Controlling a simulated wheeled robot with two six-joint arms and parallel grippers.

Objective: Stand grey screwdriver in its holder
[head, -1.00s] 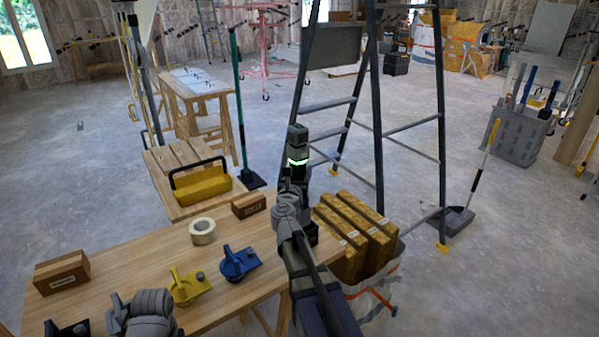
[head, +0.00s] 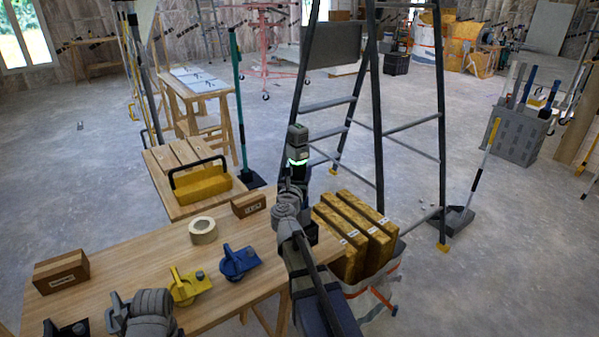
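I cannot make out the grey screwdriver or its holder in the head view.
On the bench are a yellow clamp-like tool (head: 187,288), a blue one (head: 240,263), a tape roll (head: 202,231) and cardboard boxes (head: 61,272). A yellow toolbox (head: 203,186) stands beyond. A bag of yellow-wrapped packs (head: 352,232) and a stepladder (head: 442,130) stand right.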

